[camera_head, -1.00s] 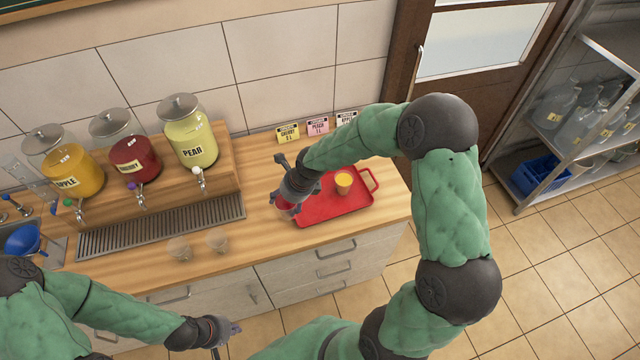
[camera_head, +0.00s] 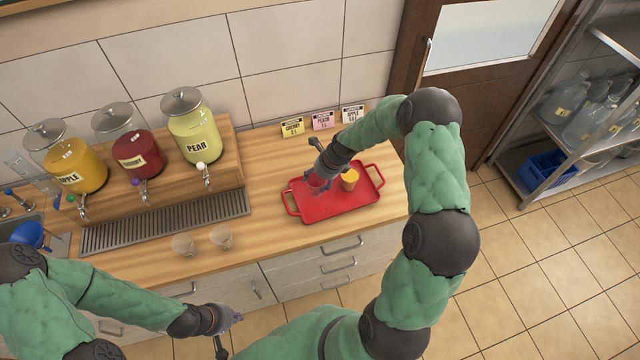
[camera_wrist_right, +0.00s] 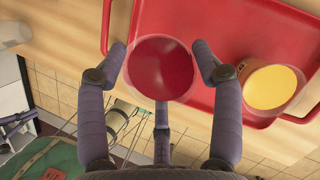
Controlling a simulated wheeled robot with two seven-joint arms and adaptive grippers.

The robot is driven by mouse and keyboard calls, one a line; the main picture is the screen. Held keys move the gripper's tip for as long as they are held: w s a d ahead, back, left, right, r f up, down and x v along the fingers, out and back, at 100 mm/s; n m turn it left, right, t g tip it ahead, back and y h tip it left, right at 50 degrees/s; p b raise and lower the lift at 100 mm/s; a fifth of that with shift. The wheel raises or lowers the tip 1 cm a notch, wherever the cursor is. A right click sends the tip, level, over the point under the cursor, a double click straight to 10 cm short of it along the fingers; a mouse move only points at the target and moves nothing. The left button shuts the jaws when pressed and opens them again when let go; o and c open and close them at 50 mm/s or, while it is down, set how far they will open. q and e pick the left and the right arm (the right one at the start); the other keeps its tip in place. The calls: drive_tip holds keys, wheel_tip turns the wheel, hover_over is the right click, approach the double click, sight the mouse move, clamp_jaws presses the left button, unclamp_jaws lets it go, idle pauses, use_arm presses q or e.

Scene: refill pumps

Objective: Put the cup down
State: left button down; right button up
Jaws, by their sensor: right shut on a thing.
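The cup of red juice (camera_head: 316,185) is held in my right gripper (camera_head: 319,180), over the left part of the red tray (camera_head: 345,206). In the right wrist view the cup (camera_wrist_right: 160,70) looks upright, with the fingers of the right gripper (camera_wrist_right: 163,75) around its sides. I cannot tell whether its base touches the tray (camera_wrist_right: 225,22). A cup of orange-yellow juice (camera_head: 349,180) stands on the tray to its right; it also shows in the right wrist view (camera_wrist_right: 270,88). My left gripper (camera_head: 228,322) is low in front of the counter; its fingers are too small to read.
Two empty clear cups (camera_head: 221,239) stand at the counter's front edge. Three juice dispensers stand on a wooden riser (camera_head: 222,170) at the left, above a drip grate (camera_head: 165,222). Small label cards (camera_head: 322,121) stand behind the tray. The counter between riser and tray is clear.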

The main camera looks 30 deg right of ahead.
sight(320, 184)
drive_tip(key=shift+w+d+f, duration=0.2)
drive_tip(key=shift+d+f, duration=0.35)
drive_tip(key=shift+f, duration=0.15)
wheel_tip(320, 184, down, 3)
drive_tip(key=shift+w+d+f, duration=0.1)
drive_tip(key=o, duration=1.4)
drive_tip(key=shift+f, duration=0.1)
